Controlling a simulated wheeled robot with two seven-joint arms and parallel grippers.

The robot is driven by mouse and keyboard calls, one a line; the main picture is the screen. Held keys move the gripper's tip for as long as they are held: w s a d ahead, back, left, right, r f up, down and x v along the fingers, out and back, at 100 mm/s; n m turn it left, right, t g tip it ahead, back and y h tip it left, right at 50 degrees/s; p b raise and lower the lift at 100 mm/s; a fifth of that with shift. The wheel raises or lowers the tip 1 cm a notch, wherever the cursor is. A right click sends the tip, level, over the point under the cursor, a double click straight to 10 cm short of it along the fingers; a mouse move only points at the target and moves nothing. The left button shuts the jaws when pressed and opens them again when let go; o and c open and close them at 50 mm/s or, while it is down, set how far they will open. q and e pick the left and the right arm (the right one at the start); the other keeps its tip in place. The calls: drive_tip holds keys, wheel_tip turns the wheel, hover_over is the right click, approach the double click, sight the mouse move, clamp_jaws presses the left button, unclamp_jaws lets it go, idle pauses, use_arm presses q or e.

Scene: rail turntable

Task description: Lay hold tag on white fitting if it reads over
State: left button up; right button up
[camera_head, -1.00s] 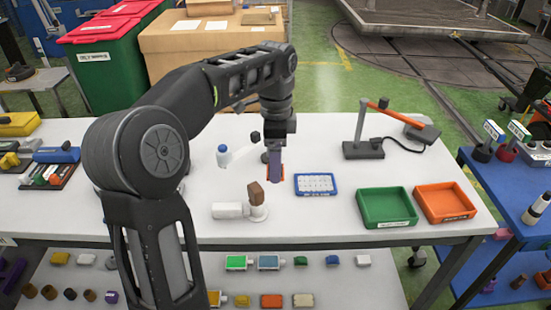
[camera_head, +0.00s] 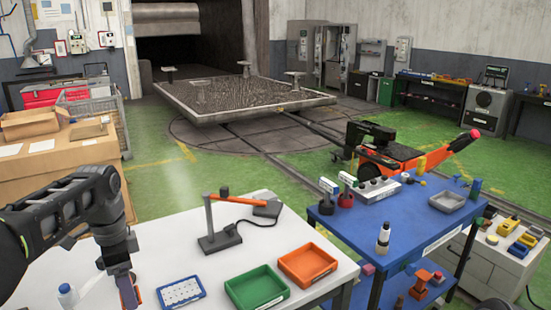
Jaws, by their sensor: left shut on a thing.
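My left gripper (camera_head: 130,294) points down over the white table at the lower left. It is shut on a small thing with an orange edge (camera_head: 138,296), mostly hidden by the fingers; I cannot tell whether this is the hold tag. A white fitting with a blue cap (camera_head: 67,294) stands left of the gripper, partly cut off by the bottom edge. The white fitting with a brown top, seen earlier near the table's front, is out of view. No reading can be made out. My right gripper is not in view.
Right of the gripper are a blue tray of white pieces (camera_head: 181,292), a green tray (camera_head: 257,290) and an orange tray (camera_head: 307,265). A stand with an orange arm (camera_head: 220,236) is behind them. A blue cart (camera_head: 385,222) stands to the right.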

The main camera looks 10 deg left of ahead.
use_arm(q)
drive_tip(key=shift+w+n, duration=0.35)
drive_tip(key=shift+n, duration=0.65)
drive_tip(key=shift+w+a+f+n, duration=0.15)
drive_tip(key=shift+w+f+n, duration=0.15)
drive_tip(key=shift+n, duration=0.7)
drive_tip(key=w+d+f+n, duration=0.1)
drive_tip(key=d+f+n, duration=0.2)
drive_tip(key=d+f, duration=0.3)
drive_tip(key=w+d+f+n, duration=0.2)
drive_tip(key=d+f, duration=0.4)
drive_tip(key=d, duration=0.6)
drive_tip(key=shift+f+n, duration=0.25)
drive_tip(key=shift+n, duration=0.45)
